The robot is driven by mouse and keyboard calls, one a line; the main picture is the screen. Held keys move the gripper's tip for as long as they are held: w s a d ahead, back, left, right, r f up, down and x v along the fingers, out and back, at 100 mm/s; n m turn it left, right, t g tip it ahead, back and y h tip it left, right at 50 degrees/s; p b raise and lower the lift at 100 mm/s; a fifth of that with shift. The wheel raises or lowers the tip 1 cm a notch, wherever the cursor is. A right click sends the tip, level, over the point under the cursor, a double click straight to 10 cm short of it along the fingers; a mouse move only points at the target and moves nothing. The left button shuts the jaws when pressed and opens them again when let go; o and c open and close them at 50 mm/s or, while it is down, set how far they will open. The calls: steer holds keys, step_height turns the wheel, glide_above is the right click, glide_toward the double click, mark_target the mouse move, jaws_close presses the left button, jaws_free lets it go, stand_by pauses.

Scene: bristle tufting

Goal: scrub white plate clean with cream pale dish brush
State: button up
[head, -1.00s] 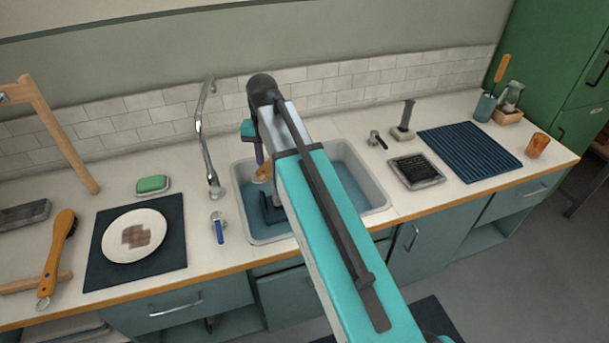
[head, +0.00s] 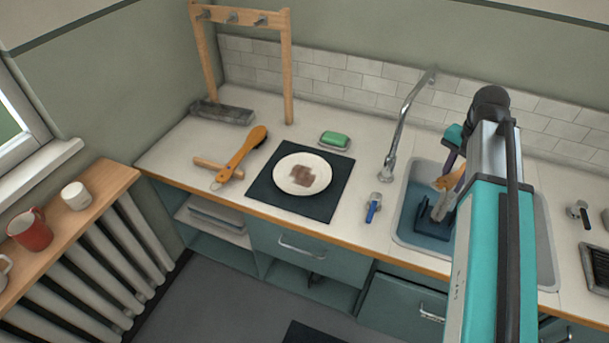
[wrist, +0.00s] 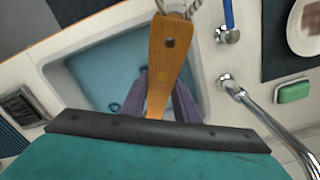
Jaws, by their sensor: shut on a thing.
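The white plate (head: 290,184) lies on a dark mat (head: 317,212) left of the sink, with a brown stain (head: 302,177) in its middle. Part of the plate also shows in the wrist view (wrist: 298,42). My gripper (head: 449,165) is above the sink, to the right of the plate and apart from it. Its purple fingers are shut on a brush by its wooden handle (wrist: 166,55), which ends in a pale rope loop. In the head view a pale part hangs below the handle; the bristles are hidden in the wrist view.
The sink (head: 405,212) holds bluish water, with a tap (head: 399,125) at its left. A blue-handled tool (head: 373,207) and green soap (head: 334,140) lie near the mat. A dark-bristled wooden brush (head: 242,153) lies left of the plate, near a wooden rack (head: 289,75).

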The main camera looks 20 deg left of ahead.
steer(key=shift+r+n, duration=0.1)
steer(key=shift+n, duration=0.2)
stand_by(0.4)
steer(key=n, duration=0.1)
steer(key=r+n+p, duration=0.1)
steer(key=n, duration=0.3)
steer(key=shift+d+r, duration=0.2)
steer(key=shift+d, duration=0.1)
steer(key=n, duration=0.2)
steer(key=n+p, duration=0.1)
steer(key=n, duration=0.1)
steer(key=r+n, duration=0.1)
steer(key=n, duration=0.1)
steer(key=shift+d+r, duration=0.1)
steer(key=shift+d, duration=0.2)
steer(key=shift+s, duration=0.2)
